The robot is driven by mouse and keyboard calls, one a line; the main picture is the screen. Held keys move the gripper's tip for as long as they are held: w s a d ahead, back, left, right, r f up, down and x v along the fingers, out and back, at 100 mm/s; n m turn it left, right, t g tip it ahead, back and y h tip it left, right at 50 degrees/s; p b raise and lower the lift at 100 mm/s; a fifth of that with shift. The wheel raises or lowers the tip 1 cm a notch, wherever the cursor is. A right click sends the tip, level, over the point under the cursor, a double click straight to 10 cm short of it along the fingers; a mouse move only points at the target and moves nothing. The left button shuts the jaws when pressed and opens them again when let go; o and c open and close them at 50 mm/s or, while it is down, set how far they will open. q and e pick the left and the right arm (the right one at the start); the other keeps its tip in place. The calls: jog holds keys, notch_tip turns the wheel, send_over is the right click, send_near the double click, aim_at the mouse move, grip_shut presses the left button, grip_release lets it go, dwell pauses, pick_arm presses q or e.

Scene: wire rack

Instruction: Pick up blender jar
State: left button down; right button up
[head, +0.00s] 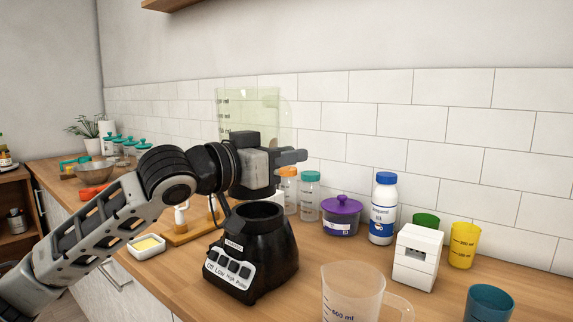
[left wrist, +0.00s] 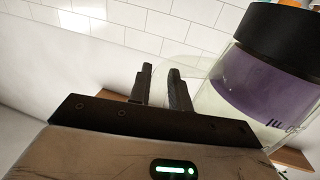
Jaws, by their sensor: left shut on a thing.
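The blender jar (head: 250,103), clear with a pale green tint and dark volume marks, is raised above the black blender base (head: 262,245) and apart from it. My left gripper (head: 297,156) is in front of the jar's lower part and hides it. In the left wrist view, the jar (left wrist: 250,95) is at the right with its black collar (left wrist: 290,30), and purple shows through its wall. My left gripper's fingers (left wrist: 161,85) are shut on the jar's clear handle, which is faint there. My right gripper is in neither view.
A clear measuring cup (head: 350,295) stands at the front. A white box (head: 417,258), white bottle (head: 383,210), purple-lidded pot (head: 341,218) and colored cups stand to the right. A butter dish (head: 146,247) is left of the base. The tiled wall (head: 440,120) is behind.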

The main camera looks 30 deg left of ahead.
pick_arm(q)
jog(key=shift+s+d+r, duration=0.55)
jog(key=shift+s, duration=0.35)
jog(key=shift+s+d+r, duration=0.55)
jog(key=shift+s+r, duration=0.05)
jog(key=shift+s, duration=0.35)
jog(key=shift+s+d+r, duration=0.55)
jog(key=shift+s, duration=0.35)
